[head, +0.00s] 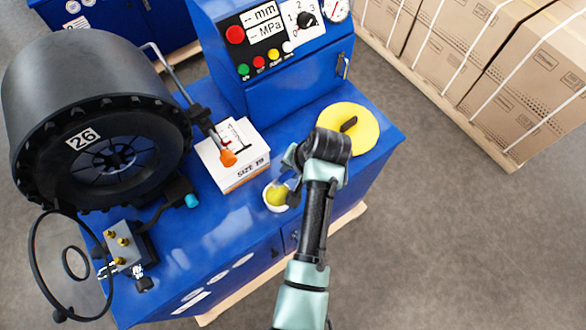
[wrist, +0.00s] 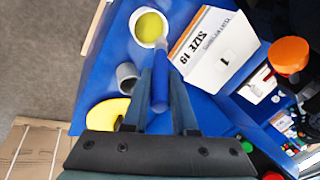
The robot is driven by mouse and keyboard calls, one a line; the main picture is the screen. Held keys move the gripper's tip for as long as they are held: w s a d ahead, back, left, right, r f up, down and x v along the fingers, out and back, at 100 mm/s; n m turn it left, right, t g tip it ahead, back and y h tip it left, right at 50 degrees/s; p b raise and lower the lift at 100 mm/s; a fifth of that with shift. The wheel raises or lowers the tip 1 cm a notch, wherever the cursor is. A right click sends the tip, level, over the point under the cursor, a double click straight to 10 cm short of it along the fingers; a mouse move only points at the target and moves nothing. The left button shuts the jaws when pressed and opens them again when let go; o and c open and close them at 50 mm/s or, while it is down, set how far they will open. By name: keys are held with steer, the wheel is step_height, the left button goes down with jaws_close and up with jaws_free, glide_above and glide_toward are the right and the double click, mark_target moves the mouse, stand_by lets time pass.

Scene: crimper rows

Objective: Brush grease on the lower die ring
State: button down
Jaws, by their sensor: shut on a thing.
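The crimper's black head (head: 75,100), labelled 26, stands at the left in the head view. Its ring of dies (head: 125,155) shows in the dark opening, the lower part in shadow. A white pot of yellow-green grease (head: 277,196) sits on the blue bench; it also shows in the wrist view (wrist: 149,27). My gripper (wrist: 161,78) is shut on a blue-handled brush (wrist: 159,92). The brush points at the pot's near rim; I cannot tell whether its bristles touch the grease. In the head view my gripper (head: 291,185) is beside the pot, partly hidden by my wrist.
A white SIZE 19 box (head: 243,170) stands between pot and crimper head, with an orange-tipped lever (head: 228,157) above it. A yellow disc (head: 367,125) lies right. A grey cylinder (wrist: 127,72) stands near the pot. A valve block (head: 120,245) is front left.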

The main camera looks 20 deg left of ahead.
steer(key=shift+s+f+b, duration=0.3)
steer(key=shift+s+b, duration=0.2)
steer(key=shift+s, duration=0.1)
step_height(320, 180, down, 5)
steer(key=b, duration=0.5)
steer(key=shift+w, duration=0.2)
steer(key=shift+f, duration=0.7)
stand_by(1.5)
steer(key=shift+r, duration=0.1)
